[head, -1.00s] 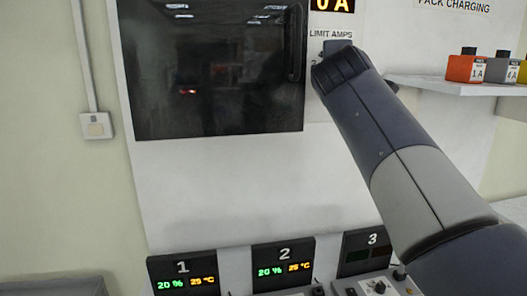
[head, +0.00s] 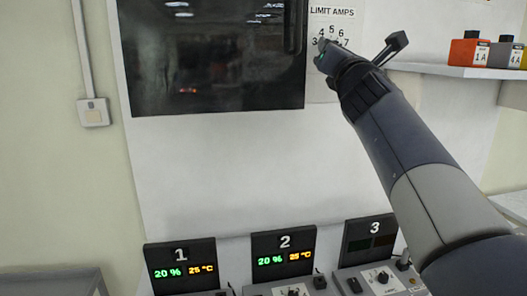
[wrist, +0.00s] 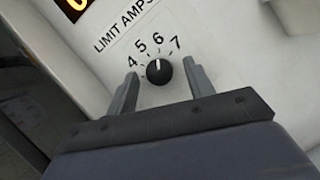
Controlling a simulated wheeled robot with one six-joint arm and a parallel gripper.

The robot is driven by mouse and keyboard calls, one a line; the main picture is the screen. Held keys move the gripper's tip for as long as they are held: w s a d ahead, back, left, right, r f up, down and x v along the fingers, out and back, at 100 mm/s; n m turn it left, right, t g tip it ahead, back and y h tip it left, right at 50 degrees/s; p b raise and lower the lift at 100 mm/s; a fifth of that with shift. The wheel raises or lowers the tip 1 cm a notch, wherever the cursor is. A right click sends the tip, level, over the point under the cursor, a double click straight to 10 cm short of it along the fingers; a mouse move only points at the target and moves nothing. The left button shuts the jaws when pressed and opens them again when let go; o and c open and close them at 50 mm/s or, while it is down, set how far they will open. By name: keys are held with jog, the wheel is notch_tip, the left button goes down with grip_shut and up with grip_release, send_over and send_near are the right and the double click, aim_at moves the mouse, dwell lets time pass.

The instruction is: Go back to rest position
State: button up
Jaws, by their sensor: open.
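My gripper (wrist: 160,71) is open in the wrist view, with its two grey fingers on either side of a black dial knob (wrist: 159,74). I see a gap between the knob and each finger; the depth between them is hard to judge. The knob's white mark points up toward the 6. In the head view my arm reaches up from the lower right to the wall panel, its end in front of the dial numbers (head: 331,31) under the LIMIT AMPS label (head: 332,12). The arm's end hides the knob there.
A dark glossy panel (head: 210,60) is left of the dial. A shelf (head: 450,70) at right holds an orange pack (head: 468,52) and a grey pack (head: 500,54). Charging stations 1 (head: 181,266), 2 (head: 284,256) and 3 (head: 371,243) stand below. The wall between is bare.

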jog(key=n+y+p, duration=0.1)
jog(key=n, duration=0.1)
jog(key=n+y+p, duration=0.1)
jog(key=n, duration=0.2)
jog(key=shift+d+y, duration=0.15)
jog(key=shift+y, duration=0.25)
jog(key=shift+f, duration=0.1)
